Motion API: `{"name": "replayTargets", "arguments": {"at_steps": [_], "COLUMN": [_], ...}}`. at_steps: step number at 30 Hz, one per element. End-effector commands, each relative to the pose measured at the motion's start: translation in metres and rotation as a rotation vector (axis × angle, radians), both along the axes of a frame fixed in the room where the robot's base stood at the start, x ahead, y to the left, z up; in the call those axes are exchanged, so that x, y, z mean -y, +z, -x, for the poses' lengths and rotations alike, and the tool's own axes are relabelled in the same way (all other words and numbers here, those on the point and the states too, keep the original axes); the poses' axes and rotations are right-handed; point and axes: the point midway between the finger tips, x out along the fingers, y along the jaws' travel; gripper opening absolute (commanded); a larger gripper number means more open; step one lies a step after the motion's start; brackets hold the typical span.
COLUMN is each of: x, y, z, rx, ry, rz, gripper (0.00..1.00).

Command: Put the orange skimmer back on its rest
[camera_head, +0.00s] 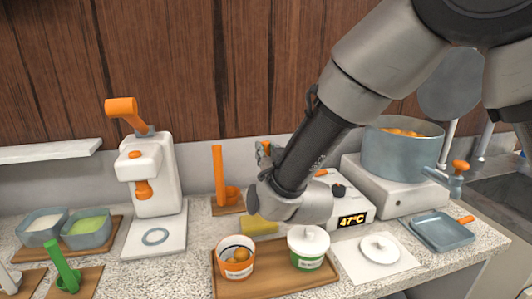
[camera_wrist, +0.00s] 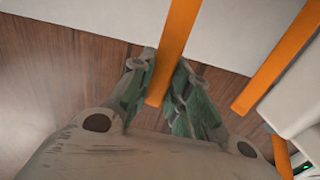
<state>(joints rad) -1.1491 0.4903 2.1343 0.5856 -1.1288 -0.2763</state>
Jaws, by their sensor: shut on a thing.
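In the wrist view my gripper (camera_wrist: 167,62) is shut on a flat orange bar, which looks like the handle of the orange skimmer (camera_wrist: 180,28). The rest of the skimmer is out of that view. In the head view my gripper (camera_head: 265,152) is mostly hidden behind my arm, with a bit of orange at its fingers. An upright orange post (camera_head: 219,172) with a short orange piece beside it stands on a small wooden board (camera_head: 228,209), left of my gripper; it may be the rest. A second orange bar (camera_wrist: 272,68) shows right of the held one, apart from it.
A white heater (camera_head: 352,205) reading 47°C stands right of my wrist, with a grey pot (camera_head: 400,152) behind. A wooden tray (camera_head: 275,282) with two tubs and a yellow block (camera_head: 258,226) lie in front. A white press (camera_head: 150,180) stands left.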

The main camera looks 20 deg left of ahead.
Motion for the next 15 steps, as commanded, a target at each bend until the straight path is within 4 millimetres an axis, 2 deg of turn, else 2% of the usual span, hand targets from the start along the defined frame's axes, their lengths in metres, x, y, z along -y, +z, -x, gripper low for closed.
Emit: {"name": "replayTargets", "arguments": {"at_steps": [1, 2, 5, 15], "x": [0.0, 0.0, 0.0, 0.0], "y": [-0.002, -0.002, -0.0018, 0.0014], "z": [0.0, 0.0, 0.0, 0.0], "rx": [0.0, 0.0, 0.0, 0.0], "ry": [0.0, 0.0, 0.0, 0.0], "rz": [0.001, 0.001, 0.001, 0.0], "gripper": [0.0, 0.22, 0.4, 0.4]}}
